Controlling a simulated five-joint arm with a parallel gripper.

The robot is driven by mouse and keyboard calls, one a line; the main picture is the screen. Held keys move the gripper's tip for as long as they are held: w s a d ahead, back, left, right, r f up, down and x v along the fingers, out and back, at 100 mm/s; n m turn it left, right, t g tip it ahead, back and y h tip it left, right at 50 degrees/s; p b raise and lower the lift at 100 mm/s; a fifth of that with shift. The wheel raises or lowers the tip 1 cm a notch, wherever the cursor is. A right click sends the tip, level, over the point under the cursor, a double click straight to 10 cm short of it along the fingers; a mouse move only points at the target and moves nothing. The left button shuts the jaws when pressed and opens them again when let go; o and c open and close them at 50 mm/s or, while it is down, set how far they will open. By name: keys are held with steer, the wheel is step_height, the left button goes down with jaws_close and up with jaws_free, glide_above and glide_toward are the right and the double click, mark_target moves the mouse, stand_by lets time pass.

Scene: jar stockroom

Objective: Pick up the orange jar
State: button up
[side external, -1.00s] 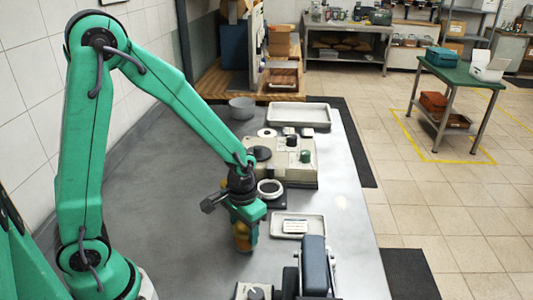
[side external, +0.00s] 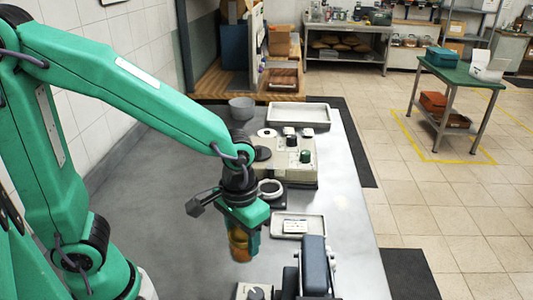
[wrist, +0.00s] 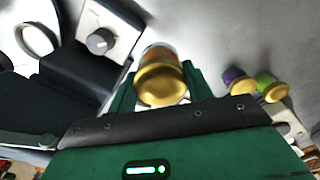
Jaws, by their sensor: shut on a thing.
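The orange jar (side external: 240,246) is upright below my wrist in the side view, partly covered by a green finger. In the wrist view the jar (wrist: 162,82) shows its gold lid towards the camera, with a strip of orange side behind it. My gripper (side external: 245,238) is shut on the jar, one green finger on each side of it. The wrist view also shows my gripper (wrist: 158,76) around it. The jar's bottom is hard to see, so I cannot tell how far it is above the grey table (side external: 170,250).
In the wrist view a purple jar (wrist: 238,81) and a green jar (wrist: 271,87) stand to the right. A shallow tray (side external: 299,226), a knobbed machine (side external: 290,165) and a blue-grey device (side external: 314,266) are close by on the right. The table's left part is clear.

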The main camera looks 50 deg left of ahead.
steer(key=shift+s+d+r, duration=0.45)
steer(key=shift+d+r, duration=0.05)
steer(key=shift+d, duration=0.15)
steer(key=shift+w, duration=0.15)
